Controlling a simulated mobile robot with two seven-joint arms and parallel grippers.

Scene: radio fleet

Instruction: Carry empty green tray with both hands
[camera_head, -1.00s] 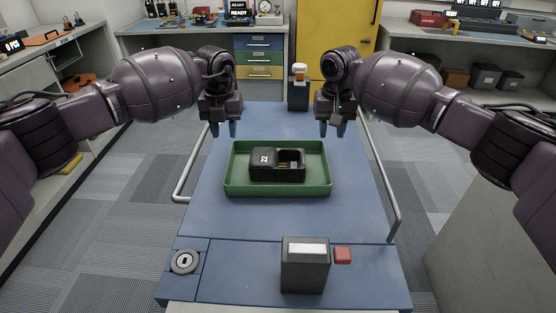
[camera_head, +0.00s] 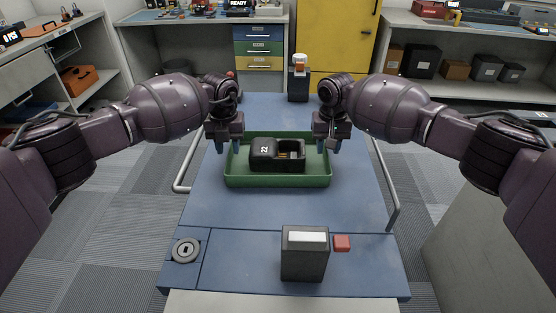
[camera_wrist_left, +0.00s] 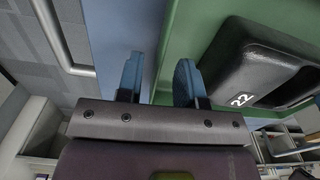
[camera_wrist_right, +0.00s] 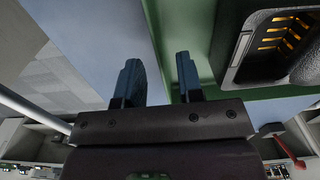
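The green tray (camera_head: 245,181) lies on the blue cart top. It is not empty: a black device marked 22 (camera_head: 263,152) with an open bay sits in it. My left gripper (camera_head: 229,147) is open at the tray's left wall. In the left wrist view its blue fingers (camera_wrist_left: 158,80) are apart, with the wall's edge (camera_wrist_left: 167,50) between them. My right gripper (camera_head: 327,144) is open at the right wall. In the right wrist view its fingers (camera_wrist_right: 158,82) straddle that wall's edge (camera_wrist_right: 155,40). Whether the fingers touch the wall cannot be told.
On the blue cart (camera_head: 285,210) stand a dark box with a pale top (camera_head: 305,254), a red block (camera_head: 342,243) and a round fitting (camera_head: 186,250). A dark item with an orange-and-white top (camera_head: 299,78) stands at the far end. Handrails (camera_head: 392,212) flank the cart.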

